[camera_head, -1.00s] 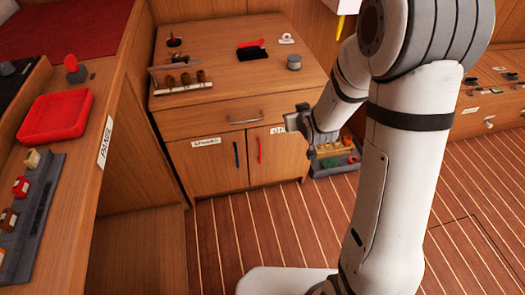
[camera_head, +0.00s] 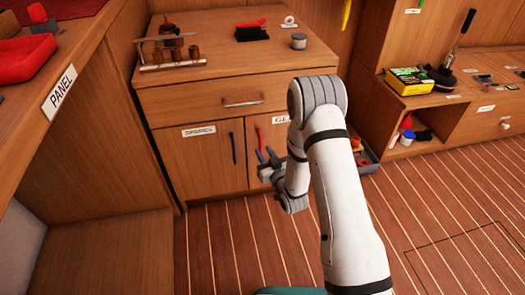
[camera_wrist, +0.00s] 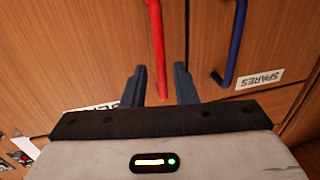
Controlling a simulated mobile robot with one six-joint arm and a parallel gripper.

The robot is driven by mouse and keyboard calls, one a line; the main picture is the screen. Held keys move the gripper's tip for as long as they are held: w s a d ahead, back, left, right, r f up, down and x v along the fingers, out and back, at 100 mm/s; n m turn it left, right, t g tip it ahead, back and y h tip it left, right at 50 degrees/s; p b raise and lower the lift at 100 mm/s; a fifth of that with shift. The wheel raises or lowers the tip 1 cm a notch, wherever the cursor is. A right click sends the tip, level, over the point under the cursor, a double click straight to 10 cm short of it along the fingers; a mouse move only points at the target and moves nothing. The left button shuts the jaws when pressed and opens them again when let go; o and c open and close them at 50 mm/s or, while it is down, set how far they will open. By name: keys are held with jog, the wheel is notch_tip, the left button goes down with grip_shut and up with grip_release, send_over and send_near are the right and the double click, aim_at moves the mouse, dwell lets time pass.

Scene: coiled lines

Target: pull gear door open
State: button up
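The gear door (camera_head: 254,180) is the right-hand cabinet door, shut, with a white label (camera_head: 281,119) partly hidden by my arm. Its red vertical handle (camera_head: 260,138) is near the door's left edge. My gripper (camera_head: 266,155) is in front of the door, by the lower part of this handle. In the wrist view, my gripper (camera_wrist: 159,84) is open, and the red handle (camera_wrist: 157,45) runs down between its two dark fingers with a gap on each side. I cannot tell how deep the handle sits between them.
The spares door (camera_head: 205,165) with a blue handle (camera_head: 233,148) is beside it on the left, shut. A drawer (camera_head: 215,100) is above. A low bin (camera_head: 367,158) is on the floor at right, partly behind my arm. Striped floor (camera_head: 225,240) in front is clear.

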aim_at(261, 148)
jog(key=shift+b+x, duration=0.5)
jog(key=shift+x, duration=1.5)
jog(key=shift+c, duration=0.6)
grip_shut()
